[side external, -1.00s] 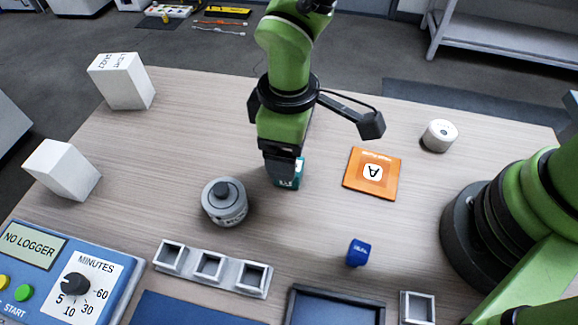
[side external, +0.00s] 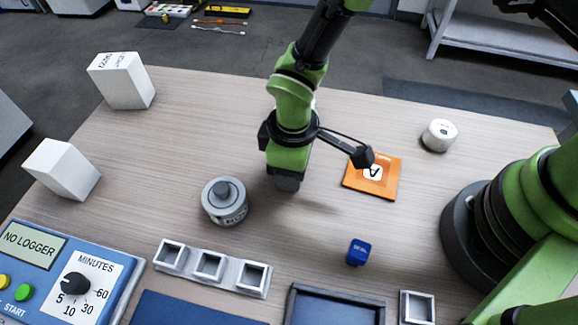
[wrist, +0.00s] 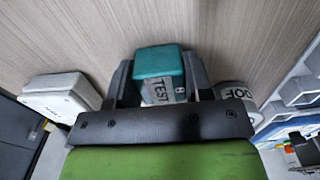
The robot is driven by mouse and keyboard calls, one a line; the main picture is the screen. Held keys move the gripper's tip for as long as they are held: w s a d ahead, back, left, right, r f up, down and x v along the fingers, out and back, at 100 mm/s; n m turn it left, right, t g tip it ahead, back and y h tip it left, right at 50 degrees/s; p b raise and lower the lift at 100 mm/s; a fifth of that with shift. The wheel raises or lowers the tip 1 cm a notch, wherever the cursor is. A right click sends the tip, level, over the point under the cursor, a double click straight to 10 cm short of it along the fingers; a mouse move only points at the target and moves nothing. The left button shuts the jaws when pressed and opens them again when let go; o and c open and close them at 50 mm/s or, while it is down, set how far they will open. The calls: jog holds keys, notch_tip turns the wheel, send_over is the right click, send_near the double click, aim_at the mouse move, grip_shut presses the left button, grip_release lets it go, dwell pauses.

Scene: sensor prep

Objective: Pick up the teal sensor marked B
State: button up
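The teal sensor (wrist: 159,62) sits between the two fingers of my gripper (wrist: 160,80) in the wrist view. Its pale label reads "TEST" with a small mark that looks like a B. Both fingers press against its sides, so the gripper is shut on it. In the side view my gripper (side external: 286,182) hangs over the middle of the table, with a shadow to its lower right. The sensor is hidden there behind the gripper and arm.
A grey round canister (side external: 225,202) stands left of my gripper. An orange card marked A (side external: 384,183) lies to the right. A blue seal block (side external: 358,252), a three-socket rack (side external: 211,267) and a dark blue tray (side external: 333,306) are nearer the front. White boxes (side external: 122,82) stand at left.

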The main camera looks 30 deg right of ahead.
jog(key=shift+c, duration=1.3)
